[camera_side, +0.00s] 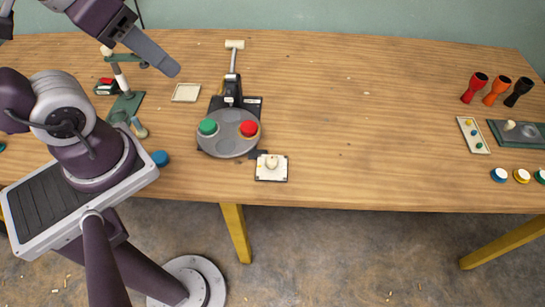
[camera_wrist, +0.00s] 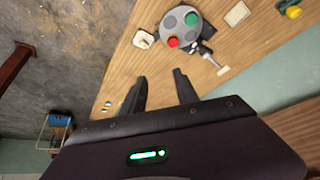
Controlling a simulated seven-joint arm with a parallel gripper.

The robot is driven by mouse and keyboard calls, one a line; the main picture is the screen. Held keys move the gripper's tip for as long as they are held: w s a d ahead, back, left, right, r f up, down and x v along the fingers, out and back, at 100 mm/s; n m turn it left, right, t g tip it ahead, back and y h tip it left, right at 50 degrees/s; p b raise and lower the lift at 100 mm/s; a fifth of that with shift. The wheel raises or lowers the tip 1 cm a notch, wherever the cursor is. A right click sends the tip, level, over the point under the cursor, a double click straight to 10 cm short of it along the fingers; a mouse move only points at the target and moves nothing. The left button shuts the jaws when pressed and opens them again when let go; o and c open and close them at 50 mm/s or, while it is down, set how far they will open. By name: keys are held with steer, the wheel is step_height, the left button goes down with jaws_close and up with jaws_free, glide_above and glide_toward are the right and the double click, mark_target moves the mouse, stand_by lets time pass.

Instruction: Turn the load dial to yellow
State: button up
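A small white plate with a pale round knob (camera_side: 271,166) lies at the table's front edge, just below a round grey plate (camera_side: 229,146); it looks like the dial. It also shows in the wrist view (camera_wrist: 143,39). Its markings are too small to read, so I cannot tell its setting. My gripper (camera_wrist: 162,78) is open, with its two fingers apart and nothing between them. In the side view it hangs high at the upper left, away from the knob.
The grey plate carries a green (camera_side: 208,127) and a red dome (camera_side: 249,128). A lever (camera_side: 234,60) stands behind it. Red, orange and black goblet-shaped pieces (camera_side: 497,88), a card with coloured dots (camera_side: 473,135) and several coloured buttons (camera_side: 521,176) are at right. The table's middle is clear.

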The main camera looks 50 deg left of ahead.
steer(key=shift+o, duration=1)
steer(key=shift+w+f, duration=0.1)
steer(key=shift+w, duration=0.05)
steer(key=m+g, duration=0.6)
steer(key=m, duration=1.9)
glide_above(272, 159)
step_height(272, 159, down, 25)
steer(key=shift+w+d+r, duration=0.1)
step_height(272, 159, down, 7)
steer(key=shift+r, duration=0.1)
steer(key=shift+f, duration=0.3)
steer(key=shift+c, duration=0.4)
jaws_close()
